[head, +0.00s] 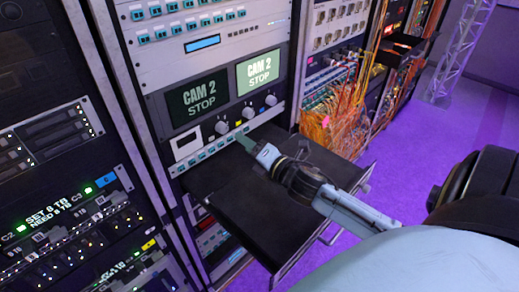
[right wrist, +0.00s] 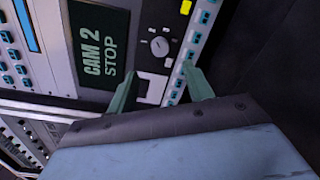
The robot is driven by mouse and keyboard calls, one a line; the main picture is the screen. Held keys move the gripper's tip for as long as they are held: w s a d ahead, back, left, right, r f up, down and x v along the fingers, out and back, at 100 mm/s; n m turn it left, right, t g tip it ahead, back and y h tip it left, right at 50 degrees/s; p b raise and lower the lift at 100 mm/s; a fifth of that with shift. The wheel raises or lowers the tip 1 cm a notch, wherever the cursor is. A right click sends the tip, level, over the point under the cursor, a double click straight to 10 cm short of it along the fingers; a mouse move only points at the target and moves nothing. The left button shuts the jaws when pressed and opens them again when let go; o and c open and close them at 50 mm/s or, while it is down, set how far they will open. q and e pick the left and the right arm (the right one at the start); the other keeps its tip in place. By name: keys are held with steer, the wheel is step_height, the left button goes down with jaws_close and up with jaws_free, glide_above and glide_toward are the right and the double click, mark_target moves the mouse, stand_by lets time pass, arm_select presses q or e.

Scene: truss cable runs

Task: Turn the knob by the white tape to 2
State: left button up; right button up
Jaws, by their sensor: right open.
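A row of knobs sits on the rack panel below two screens reading CAM 2 STOP: a left knob (head: 221,128), a middle knob (head: 248,113) and a right knob (head: 271,100). A yellow tape piece (head: 238,124) lies near the left and middle knobs. My right gripper (head: 243,143) is open and empty, just in front of the panel's lower edge, below the knobs. In the right wrist view, one knob (right wrist: 159,46) shows beyond the spread green fingers (right wrist: 162,89), apart from them. My left gripper is not in view.
An open black drawer (head: 240,205) juts out under my right gripper. A white square panel (head: 186,141) sits left of the knobs, above a strip of teal connectors (head: 205,158). Orange cables (head: 345,125) hang at the right.

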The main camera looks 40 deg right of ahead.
steer(key=shift+s+d+r, duration=0.1)
steer(key=shift+s, duration=2.05)
